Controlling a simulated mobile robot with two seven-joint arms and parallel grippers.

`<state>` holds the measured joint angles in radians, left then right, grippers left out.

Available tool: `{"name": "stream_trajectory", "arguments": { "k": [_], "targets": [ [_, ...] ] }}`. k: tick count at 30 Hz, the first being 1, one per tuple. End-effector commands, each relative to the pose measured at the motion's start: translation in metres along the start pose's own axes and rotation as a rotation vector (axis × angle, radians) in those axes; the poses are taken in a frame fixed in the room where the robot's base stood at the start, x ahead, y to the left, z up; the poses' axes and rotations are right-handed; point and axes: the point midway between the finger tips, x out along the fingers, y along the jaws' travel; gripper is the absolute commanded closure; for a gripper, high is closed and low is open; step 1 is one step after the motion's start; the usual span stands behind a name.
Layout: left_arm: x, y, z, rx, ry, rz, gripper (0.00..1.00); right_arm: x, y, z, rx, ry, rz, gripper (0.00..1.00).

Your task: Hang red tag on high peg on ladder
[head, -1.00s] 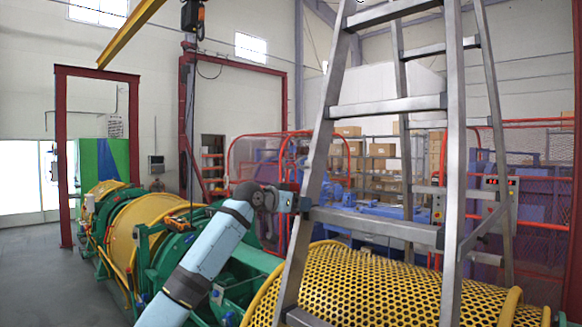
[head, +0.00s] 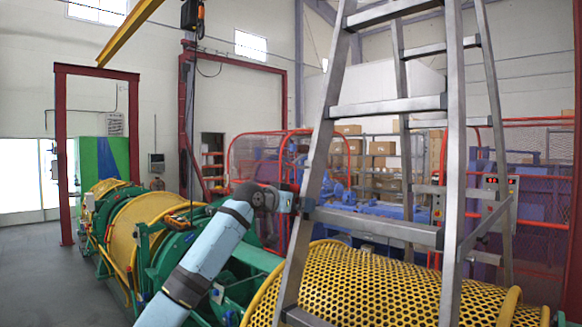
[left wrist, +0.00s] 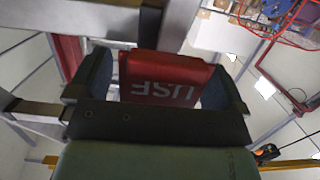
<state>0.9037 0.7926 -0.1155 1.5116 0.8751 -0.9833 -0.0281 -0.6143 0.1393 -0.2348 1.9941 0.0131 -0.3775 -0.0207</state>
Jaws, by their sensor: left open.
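The red tag (left wrist: 158,78), with upside-down white lettering, shows in the left wrist view. It lies between the two dark fingers of my left gripper (left wrist: 158,88). The gripper is open, with a gap at the tag's left edge; I cannot tell whether the right finger touches it. The tag's upper edge is close to a grey metal ladder part; the peg is not clearly visible. In the head view my left gripper (head: 284,202) is beside the left rail of the metal ladder (head: 318,150). The tag cannot be made out there. My right gripper is not in view.
A yellow perforated guard (head: 370,285) and green machine frames lie under and left of the ladder. Red-framed mesh fences (head: 535,200) and shelves with boxes stand behind. Open grey floor (head: 40,270) is at the far left.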

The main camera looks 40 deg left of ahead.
Motion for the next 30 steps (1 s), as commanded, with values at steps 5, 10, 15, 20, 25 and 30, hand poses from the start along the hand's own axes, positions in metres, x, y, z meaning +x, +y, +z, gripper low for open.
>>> {"name": "stream_trajectory", "arguments": {
  "k": [5,10,15,20,25,30],
  "targets": [
    [0.000,0.000,0.000,0.000,0.000,0.000,0.03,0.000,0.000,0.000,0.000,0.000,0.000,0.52],
    [-0.005,0.000,0.000,0.000,0.001,0.000,0.03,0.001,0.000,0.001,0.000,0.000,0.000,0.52],
    [-0.016,-0.001,0.000,0.001,0.001,-0.001,0.03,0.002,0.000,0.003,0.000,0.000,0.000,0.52],
    [-0.025,0.000,0.001,0.000,0.000,0.000,0.03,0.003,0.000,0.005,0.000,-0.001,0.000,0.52],
    [-0.036,0.000,0.001,0.000,0.001,0.000,0.03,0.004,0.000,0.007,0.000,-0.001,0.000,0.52],
    [-0.046,-0.001,0.001,0.001,0.000,-0.001,0.03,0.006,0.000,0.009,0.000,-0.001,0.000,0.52]
  ]
}}
